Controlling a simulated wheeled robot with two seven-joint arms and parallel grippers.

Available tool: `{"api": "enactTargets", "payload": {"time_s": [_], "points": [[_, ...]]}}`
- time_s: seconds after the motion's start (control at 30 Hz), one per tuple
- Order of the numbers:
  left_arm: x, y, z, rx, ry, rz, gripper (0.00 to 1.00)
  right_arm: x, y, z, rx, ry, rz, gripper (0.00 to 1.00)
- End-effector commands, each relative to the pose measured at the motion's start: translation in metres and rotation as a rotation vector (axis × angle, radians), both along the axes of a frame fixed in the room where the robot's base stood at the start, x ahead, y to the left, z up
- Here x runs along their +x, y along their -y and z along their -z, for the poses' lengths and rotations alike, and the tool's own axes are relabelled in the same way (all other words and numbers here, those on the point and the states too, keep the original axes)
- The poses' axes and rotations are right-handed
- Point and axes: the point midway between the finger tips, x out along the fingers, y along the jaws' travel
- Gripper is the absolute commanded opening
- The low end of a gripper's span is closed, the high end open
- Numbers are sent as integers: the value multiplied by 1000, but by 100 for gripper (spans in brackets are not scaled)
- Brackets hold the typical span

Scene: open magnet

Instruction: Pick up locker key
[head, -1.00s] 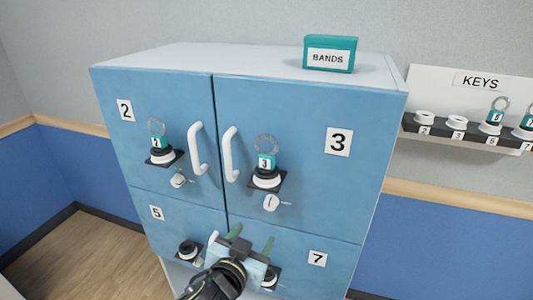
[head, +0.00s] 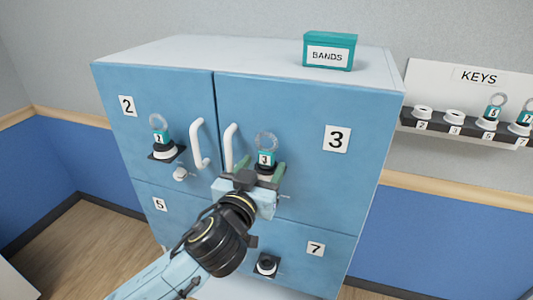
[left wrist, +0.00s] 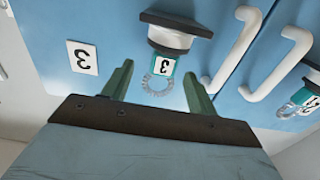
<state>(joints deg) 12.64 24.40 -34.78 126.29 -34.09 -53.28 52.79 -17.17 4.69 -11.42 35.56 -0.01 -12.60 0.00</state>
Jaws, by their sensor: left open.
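The locker key with teal tag 3 (head: 265,159) and a grey ring stands on a black-and-white holder on door 3. Another key, tag 2 (head: 162,138), stands on a like holder on door 2. My left gripper (head: 261,170) is open and empty, just in front of and below key 3, partly hiding its holder. In the left wrist view, which is turned over, key 3 (left wrist: 165,68) shows between the two green fingertips (left wrist: 157,83), with its ring nearest the palm. The fingers do not visibly touch it. My right gripper is not in view.
Blue lockers carry white handles (head: 230,150) (head: 199,145) beside the keys. An empty holder (head: 267,265) is on door 7. A teal BANDS box (head: 329,52) stands on top. A KEYS rack (head: 460,132) hangs at right.

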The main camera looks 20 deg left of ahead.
Motion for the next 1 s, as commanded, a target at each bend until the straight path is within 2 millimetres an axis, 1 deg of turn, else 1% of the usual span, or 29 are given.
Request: {"api": "enactTargets", "payload": {"time_s": [0.13, 0.3, 0.43, 0.63, 1.0], "points": [[21, -4, -2, 7, 1, -3, 58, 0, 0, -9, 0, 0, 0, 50], [42, -3, -1, 4, 0, -2, 58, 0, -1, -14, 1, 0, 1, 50], [48, -3, 0, 2, 0, -1, 58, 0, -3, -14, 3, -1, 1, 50], [48, -3, 1, 1, 0, 0, 58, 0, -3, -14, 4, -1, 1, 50], [48, -3, 1, 2, 0, -1, 11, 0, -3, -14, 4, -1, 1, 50]]}}
